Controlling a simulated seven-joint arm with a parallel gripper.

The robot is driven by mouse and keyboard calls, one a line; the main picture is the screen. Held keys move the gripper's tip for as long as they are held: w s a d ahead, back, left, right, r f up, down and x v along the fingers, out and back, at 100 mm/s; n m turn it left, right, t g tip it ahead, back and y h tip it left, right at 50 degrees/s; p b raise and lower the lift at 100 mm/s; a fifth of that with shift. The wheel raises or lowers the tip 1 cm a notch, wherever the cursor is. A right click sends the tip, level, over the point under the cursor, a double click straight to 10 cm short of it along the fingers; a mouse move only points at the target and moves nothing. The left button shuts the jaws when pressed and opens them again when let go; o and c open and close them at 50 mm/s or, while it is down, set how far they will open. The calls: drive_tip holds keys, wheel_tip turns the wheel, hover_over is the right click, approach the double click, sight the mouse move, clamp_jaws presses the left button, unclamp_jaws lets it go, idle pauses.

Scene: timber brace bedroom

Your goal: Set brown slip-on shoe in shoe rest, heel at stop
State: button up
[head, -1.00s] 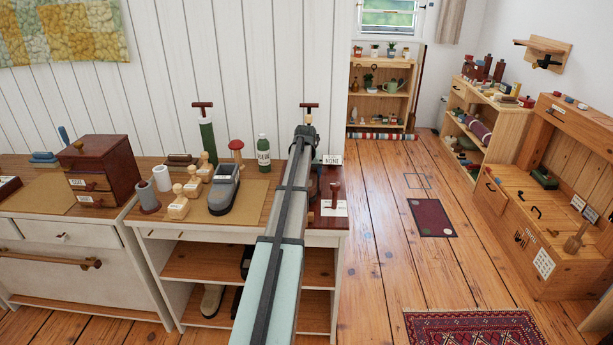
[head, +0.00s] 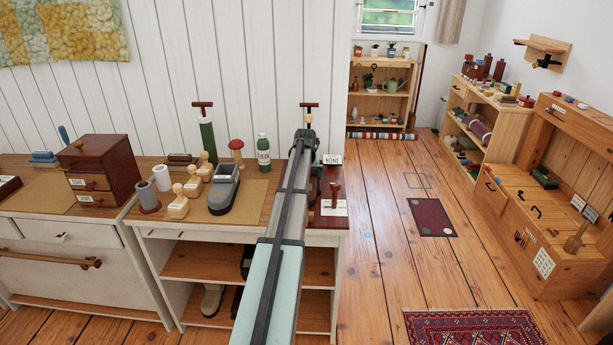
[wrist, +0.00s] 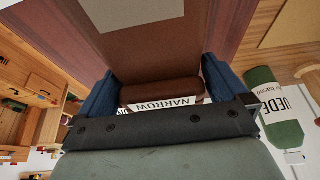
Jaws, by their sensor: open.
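My gripper (wrist: 158,88) is open in the wrist view, with one blue finger on each side. A rounded brown piece (wrist: 160,91) shows between the fingers; I cannot tell whether they touch it. A white label reading NARROW (wrist: 166,103) is beside it. In the head view my arm hides most of the gripper and what is below it. A grey shoe-shaped object (head: 224,189) sits on the tan mat (head: 256,203). I cannot make out the brown slip-on shoe or the shoe rest for certain. Dark shoes (head: 246,264) are partly hidden on the shelf below.
A green bottle (head: 263,152) stands at the back of the counter; it is near the gripper in the wrist view (wrist: 272,108). A red-handled piece (head: 335,192) and white card (head: 334,208) are right of my arm. Wooden stamps (head: 179,203) stand left.

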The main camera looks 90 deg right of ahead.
drive_tip(key=v, duration=1.1)
drive_tip(key=shift+a+r, duration=0.2)
drive_tip(key=shift+r, duration=0.1)
